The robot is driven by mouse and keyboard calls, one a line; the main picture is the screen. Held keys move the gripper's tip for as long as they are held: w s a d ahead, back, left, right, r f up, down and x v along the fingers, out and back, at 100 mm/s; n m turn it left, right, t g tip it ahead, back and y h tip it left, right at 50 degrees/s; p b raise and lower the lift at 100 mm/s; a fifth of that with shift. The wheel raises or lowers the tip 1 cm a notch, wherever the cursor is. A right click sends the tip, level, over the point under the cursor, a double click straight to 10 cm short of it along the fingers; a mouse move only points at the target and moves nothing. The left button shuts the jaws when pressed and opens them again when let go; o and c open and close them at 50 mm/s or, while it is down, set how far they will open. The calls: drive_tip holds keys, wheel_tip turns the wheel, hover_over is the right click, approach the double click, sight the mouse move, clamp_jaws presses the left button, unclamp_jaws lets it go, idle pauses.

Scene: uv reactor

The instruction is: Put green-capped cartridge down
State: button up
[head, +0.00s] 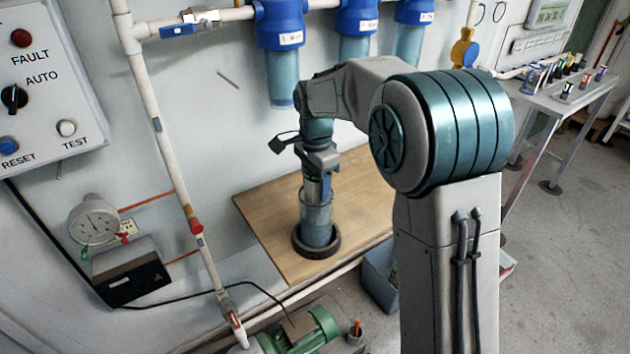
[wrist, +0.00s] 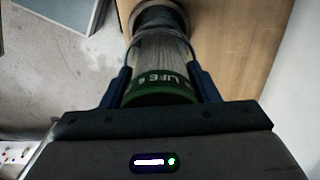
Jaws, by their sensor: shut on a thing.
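The cartridge (head: 317,222) is upright, a clear cylinder with a bluish-grey lower part in the head view. Its green cap (wrist: 160,92) with white lettering shows in the wrist view. My gripper (head: 317,186) points down and is shut on the cartridge near its capped end. In the wrist view, the fingers of my gripper (wrist: 160,76) flank it on both sides. A dark round ring (head: 334,246) on the wooden board (head: 265,215) surrounds the cartridge's lower end. Whether the cartridge's bottom touches the base of the ring cannot be told.
Blue-topped filter housings (head: 281,45) hang on the wall pipe behind my arm. A vertical pipe (head: 168,150) runs left of the board. A green pump (head: 305,330) and a grey-blue bin (head: 378,280) are below. The board is clear around the ring.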

drive_tip(key=shift+f+b, duration=0.3)
drive_tip(key=shift+f, duration=0.3)
drive_tip(key=o, duration=1.1)
drive_tip(key=shift+s+f, duration=0.1)
drive_tip(key=shift+f, duration=0.05)
drive_tip(key=shift+c, duration=0.2)
wheel_tip(320, 180, up, 12)
drive_tip(key=shift+r+p, duration=0.2)
drive_tip(key=shift+p, duration=0.3)
drive_tip(key=shift+r, duration=0.6)
drive_tip(key=shift+d, duration=0.15)
drive_tip(key=s+d+f+n+t, duration=0.1)
drive_tip(key=s+d+f+n, duration=0.2)
drive_tip(key=s+d, duration=0.2)
drive_tip(key=s+d+f+n+t, duration=0.1)
drive_tip(key=s+d+n, duration=0.3)
drive_tip(key=s, duration=0.7)
drive_tip(key=s+d+f+n+t, duration=0.1)
drive_tip(key=s+d+f+n, duration=0.3)
drive_tip(key=s, duration=0.5)
drive_tip(key=shift+d+f, duration=0.3)
drive_tip(key=shift+d, duration=0.9)
